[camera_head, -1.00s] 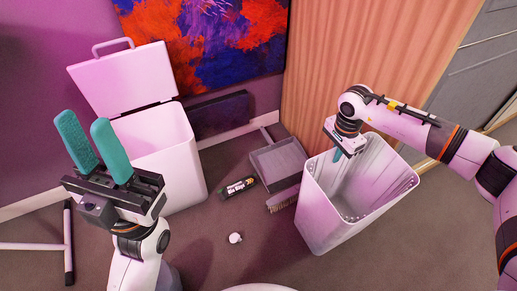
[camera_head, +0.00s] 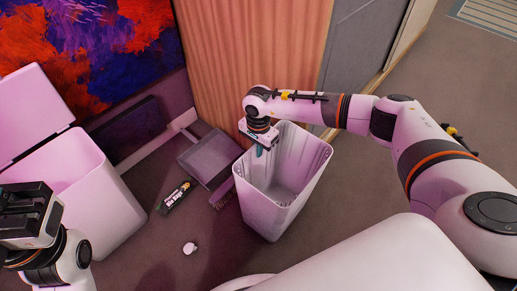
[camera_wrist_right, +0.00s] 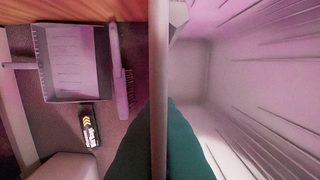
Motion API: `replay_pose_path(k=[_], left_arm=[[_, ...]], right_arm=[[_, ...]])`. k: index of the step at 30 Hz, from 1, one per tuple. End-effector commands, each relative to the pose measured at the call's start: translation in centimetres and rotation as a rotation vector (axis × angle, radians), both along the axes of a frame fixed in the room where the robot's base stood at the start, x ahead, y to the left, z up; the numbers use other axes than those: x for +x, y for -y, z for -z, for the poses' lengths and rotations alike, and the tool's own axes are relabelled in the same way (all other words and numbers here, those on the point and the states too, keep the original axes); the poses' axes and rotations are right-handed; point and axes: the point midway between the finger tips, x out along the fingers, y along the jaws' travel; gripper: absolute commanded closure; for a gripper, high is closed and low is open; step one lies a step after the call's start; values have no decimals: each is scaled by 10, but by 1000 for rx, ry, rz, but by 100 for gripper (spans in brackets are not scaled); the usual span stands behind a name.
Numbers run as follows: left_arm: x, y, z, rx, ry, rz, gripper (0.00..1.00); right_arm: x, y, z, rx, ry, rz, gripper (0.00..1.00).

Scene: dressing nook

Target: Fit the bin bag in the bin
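A white open-topped bin (camera_head: 278,190) stands on the floor in the middle of the head view; its inner wall (camera_wrist_right: 270,90) fills the right of the wrist view. Streaks run along that wall; I cannot tell whether they are folds of a bag. My right gripper (camera_head: 260,151) points down at its left rim, teal fingers on both sides of the rim (camera_wrist_right: 159,60).
A larger white bin (camera_head: 100,190) with its lid (camera_head: 38,108) raised stands at the left. A grey dustpan (camera_head: 212,158) and a brush (camera_head: 222,193) lie between the bins. A small white object (camera_head: 190,248) is on the floor. A wooden panel (camera_head: 250,60) stands behind.

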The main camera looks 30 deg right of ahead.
Motion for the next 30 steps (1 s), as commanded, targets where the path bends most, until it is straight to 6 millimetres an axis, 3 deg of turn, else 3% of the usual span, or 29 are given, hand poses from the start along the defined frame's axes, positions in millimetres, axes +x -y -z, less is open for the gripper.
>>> replay_pose_path(k=[1,6,17,19,21,30], left_arm=[[0,0,0,0,0,0,68],[-1,0,-8,-1,4,0,68],[-1,0,-2,0,2,0,68],[0,0,-12,0,0,0,68],[2,-1,0,-2,-35,1,68],[-3,-4,17,-12,-149,8,68]], right_arm=[[-1,1,2,-3,-2,-1,100],[-1,1,2,-2,-2,-1,76],[-1,1,8,-2,-2,-1,76],[0,1,-8,-2,1,-1,76],[-1,1,-23,-2,0,-2,76],[-2,4,-84,-1,0,-1,76]])
